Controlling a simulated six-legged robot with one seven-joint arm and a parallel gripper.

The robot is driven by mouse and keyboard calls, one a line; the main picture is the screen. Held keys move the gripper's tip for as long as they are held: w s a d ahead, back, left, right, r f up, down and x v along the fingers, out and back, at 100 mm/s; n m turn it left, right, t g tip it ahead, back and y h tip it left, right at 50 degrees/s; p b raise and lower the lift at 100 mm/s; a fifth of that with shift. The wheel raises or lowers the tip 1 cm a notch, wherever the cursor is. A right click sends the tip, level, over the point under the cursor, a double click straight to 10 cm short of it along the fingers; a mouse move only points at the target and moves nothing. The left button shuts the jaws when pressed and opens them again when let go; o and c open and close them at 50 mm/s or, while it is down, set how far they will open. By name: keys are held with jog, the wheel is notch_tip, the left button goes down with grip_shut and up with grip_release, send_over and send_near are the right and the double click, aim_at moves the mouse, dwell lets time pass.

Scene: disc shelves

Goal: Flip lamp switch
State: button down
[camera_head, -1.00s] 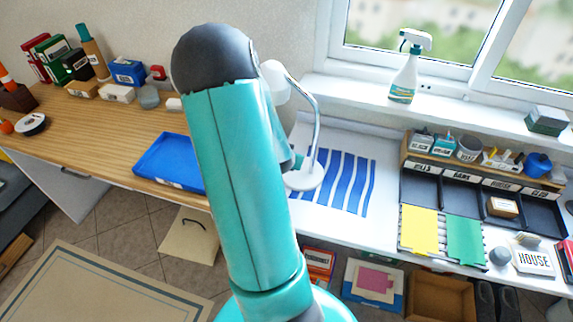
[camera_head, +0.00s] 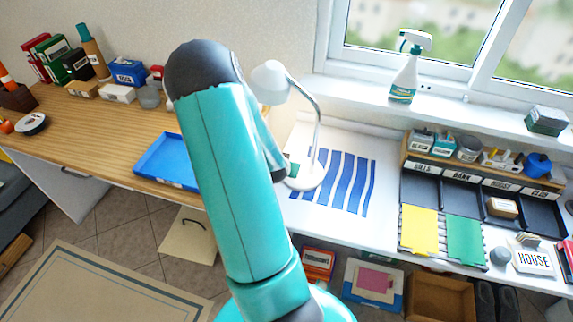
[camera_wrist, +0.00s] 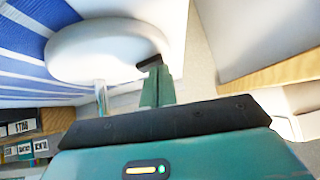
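The white desk lamp (camera_head: 316,110) stands on the white desk, with a round shade (camera_head: 270,82), a curved stem and a round base (camera_head: 308,178). My arm partly hides it in the head view. In the wrist view, the lamp base (camera_wrist: 100,48) is large at upper left, with the stem below it. My gripper (camera_wrist: 156,72) has its green fingers together, nothing visible between them, with a dark tip at the edge of the base. I cannot tell whether it touches. The gripper also shows beside the base in the head view (camera_head: 291,168). I cannot make out the switch.
A blue-striped sheet (camera_head: 345,182) lies under and right of the lamp. A blue tray (camera_head: 165,160) is on the wooden desk at left. An organizer (camera_head: 480,190) stands right. A spray bottle (camera_head: 404,75) stands on the windowsill.

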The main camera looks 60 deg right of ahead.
jog(key=shift+s+f, duration=0.1)
jog(key=shift+s, duration=0.1)
jog(key=shift+s+d, duration=0.15)
jog(key=shift+s, duration=0.6)
jog(key=shift+d+r, duration=0.1)
jog(key=shift+r, duration=0.85)
notch_tip(320, 180, up, 3)
jog(key=shift+s+f, duration=0.1)
jog(key=shift+s, duration=0.05)
jog(key=v, duration=0.9)
jog(key=shift+s+a, duration=0.3)
jog(key=shift+a, duration=0.1)
